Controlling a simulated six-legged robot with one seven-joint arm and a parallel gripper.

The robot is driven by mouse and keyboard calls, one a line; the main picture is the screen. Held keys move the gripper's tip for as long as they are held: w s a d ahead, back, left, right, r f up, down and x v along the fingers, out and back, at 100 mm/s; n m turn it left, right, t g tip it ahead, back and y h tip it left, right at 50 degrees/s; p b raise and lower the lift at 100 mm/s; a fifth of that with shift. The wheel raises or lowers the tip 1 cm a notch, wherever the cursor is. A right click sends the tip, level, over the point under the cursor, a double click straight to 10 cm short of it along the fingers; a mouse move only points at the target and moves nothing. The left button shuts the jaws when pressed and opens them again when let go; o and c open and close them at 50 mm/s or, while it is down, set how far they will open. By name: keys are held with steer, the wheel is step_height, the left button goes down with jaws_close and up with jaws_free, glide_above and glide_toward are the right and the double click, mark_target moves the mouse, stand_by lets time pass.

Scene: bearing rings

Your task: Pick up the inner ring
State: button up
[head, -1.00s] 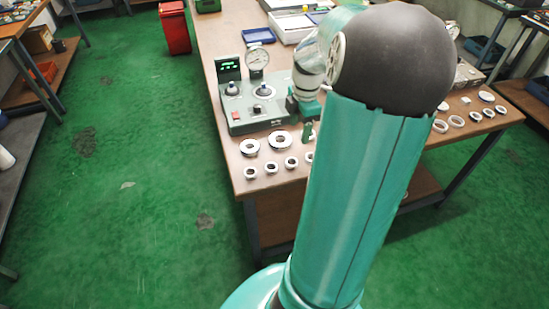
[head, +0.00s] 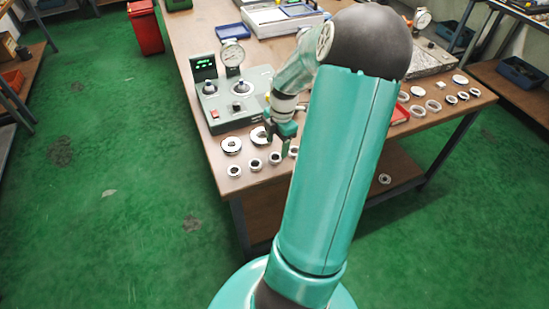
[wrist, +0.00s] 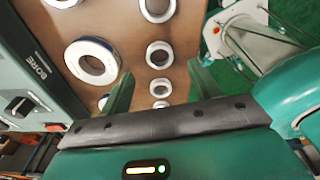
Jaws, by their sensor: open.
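Several small pale rings (head: 255,164) lie in a row along the near edge of the bench, beside larger rings (head: 231,145). I cannot tell which one is the inner ring. My gripper (head: 280,150) points down over this row, near the third small ring (head: 274,158). In the wrist view my gripper (wrist: 162,78) is open, with one finger on each side of the small-ring column. One small ring (wrist: 159,54) shows between the fingertips, apart from them. A larger ring (wrist: 92,62) lies left of the left finger. The gripper body hides the picture below the fingers.
A grey-green gauge box (head: 236,98) marked BORE stands just behind the rings. More rings (head: 433,106) lie at the right of the bench, near a grey plate (head: 430,60). One ring (head: 384,179) is on the lower shelf. A red bin (head: 145,28) stands on the floor.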

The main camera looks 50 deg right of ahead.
mark_target(275, 160)
step_height(275, 160, down, 5)
steer(key=shift+a+r, duration=0.1)
steer(key=shift+a, duration=0.05)
steer(key=shift+c, duration=0.2)
steer(key=c, duration=1)
steer(key=shift+c, duration=0.3)
steer(key=shift+r, duration=0.15)
